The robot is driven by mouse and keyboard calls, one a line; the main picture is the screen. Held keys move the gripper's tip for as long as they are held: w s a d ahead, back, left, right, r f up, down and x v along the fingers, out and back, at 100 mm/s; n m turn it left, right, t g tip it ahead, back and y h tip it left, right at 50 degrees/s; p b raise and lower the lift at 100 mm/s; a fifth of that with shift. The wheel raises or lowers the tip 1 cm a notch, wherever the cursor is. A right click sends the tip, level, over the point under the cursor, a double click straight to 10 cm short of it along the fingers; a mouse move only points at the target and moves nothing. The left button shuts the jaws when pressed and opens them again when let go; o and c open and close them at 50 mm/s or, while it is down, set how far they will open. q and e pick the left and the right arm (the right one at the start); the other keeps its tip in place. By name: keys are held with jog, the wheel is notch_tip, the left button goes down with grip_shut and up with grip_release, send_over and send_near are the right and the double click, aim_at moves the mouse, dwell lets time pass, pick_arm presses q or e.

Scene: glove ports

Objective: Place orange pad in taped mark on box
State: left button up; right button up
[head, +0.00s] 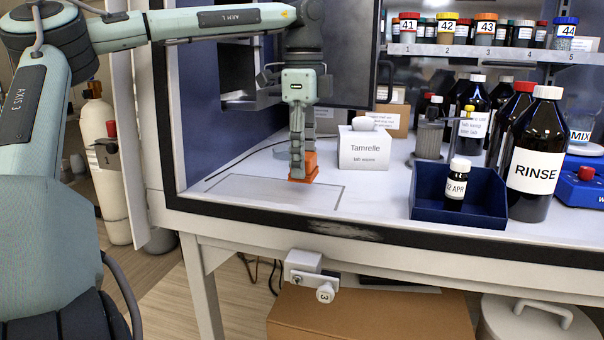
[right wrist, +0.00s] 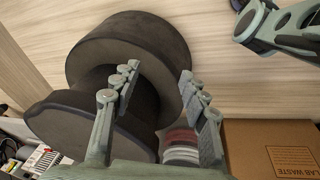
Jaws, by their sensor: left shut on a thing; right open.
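The orange pad (head: 306,173) is an orange block at the tips of my left gripper (head: 298,160) in the head view. The gripper points straight down and is shut on the pad, its fingers hiding part of it. The pad is at or just above the white worktop; I cannot tell whether it touches. A thin outlined rectangle (head: 262,192) is marked on the worktop at the front left. My right gripper (right wrist: 159,74) is open and empty in the right wrist view, over the floor.
A white wipes box (head: 364,149) stands just right of the pad. A blue tray (head: 480,213) with a small bottle, a RINSE bottle (head: 535,155) and other dark bottles stand further right. A dark frame edge (head: 330,229) runs along the front. A LAB WASTE carton (right wrist: 255,150) is below.

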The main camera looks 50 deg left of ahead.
pick_arm(q)
notch_tip(320, 180, down, 3)
jog(key=shift+f, duration=0.15)
jog(key=c, duration=0.3)
pick_arm(e)
jog(key=shift+s+d+f, duration=0.1)
jog(key=shift+s+f, duration=0.35)
jog(key=shift+f, duration=0.2)
pick_arm(q)
jog(key=o, duration=1.3)
jog(key=shift+o, duration=0.2)
pick_arm(e)
jog(key=shift+w+r, duration=0.15)
jog(key=shift+r, duration=0.05)
jog(key=shift+d, duration=0.1)
